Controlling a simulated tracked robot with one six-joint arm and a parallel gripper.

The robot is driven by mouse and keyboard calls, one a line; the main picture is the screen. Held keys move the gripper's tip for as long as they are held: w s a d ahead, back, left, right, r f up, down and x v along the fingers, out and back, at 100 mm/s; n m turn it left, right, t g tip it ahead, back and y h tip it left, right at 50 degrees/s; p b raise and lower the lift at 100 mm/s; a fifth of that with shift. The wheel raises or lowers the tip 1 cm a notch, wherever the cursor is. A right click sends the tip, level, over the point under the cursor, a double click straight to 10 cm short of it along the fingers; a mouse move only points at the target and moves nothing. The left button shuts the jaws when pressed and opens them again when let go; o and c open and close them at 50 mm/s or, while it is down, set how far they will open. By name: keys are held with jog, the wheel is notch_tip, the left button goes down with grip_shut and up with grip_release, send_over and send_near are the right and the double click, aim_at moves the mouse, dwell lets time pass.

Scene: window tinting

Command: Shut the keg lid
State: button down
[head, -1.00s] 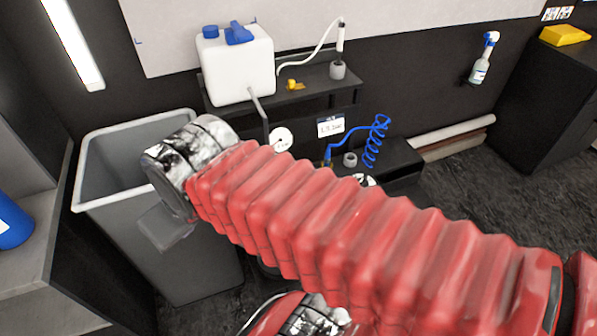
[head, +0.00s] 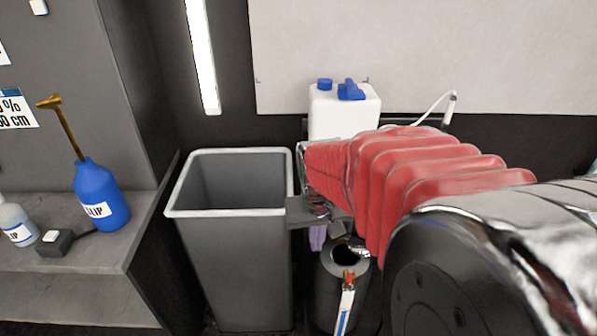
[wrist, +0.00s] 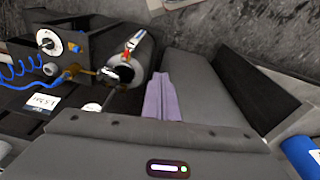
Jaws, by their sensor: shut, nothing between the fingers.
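The keg (head: 330,290) is a dark upright cylinder below my arm in the head view, right of the grey bin. Its round mouth (head: 346,255) shows dark and uncovered. In the wrist view the keg (wrist: 140,62) lies left of my fingers, and a small shiny metal piece (wrist: 106,73) sits at its mouth; I cannot tell if this is the lid. My gripper (head: 317,245) points down with pale purple fingers, close behind the keg's left side. In the wrist view my gripper (wrist: 161,76) is shut and empty, beside the keg and apart from its mouth.
A tall grey bin (head: 229,213) stands left of the keg. A red-handled tap with a label (head: 345,305) is on the keg's front. A white jug (head: 343,115) stands behind. The wrist view shows a gauge (wrist: 46,41) and a blue coiled hose (wrist: 20,70).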

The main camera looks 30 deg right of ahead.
jog(key=w+d+f+m, duration=0.1)
jog(key=d+f+m, duration=0.1)
jog(key=d+f, duration=0.6)
jog(key=w+d+f+m+g, duration=0.15)
jog(key=d+f, duration=0.35)
jog(key=d, duration=0.6)
jog(key=w+d+f+m, duration=0.1)
jog(key=d+f+m, duration=0.2)
jog(key=d+f, duration=0.5)
notch_tip(320, 180, up, 2)
jog(key=m+t+h, duration=0.2)
send_over(363, 241)
jog(key=s+d, duration=0.4)
jog(key=shift+w+a+r, duration=0.15)
jog(key=shift+a+r, duration=0.05)
jog(key=shift+a, duration=0.1)
jog(key=shift+f, duration=0.15)
jog(key=x, duration=1)
jog(key=shift+s+a+r, duration=0.1)
jog(key=shift+s+a, duration=0.35)
jog(key=shift+a, duration=0.35)
jog(key=shift+s+a+r, duration=0.1)
jog(key=shift+s+a, duration=0.35)
jog(key=shift+a, duration=0.4)
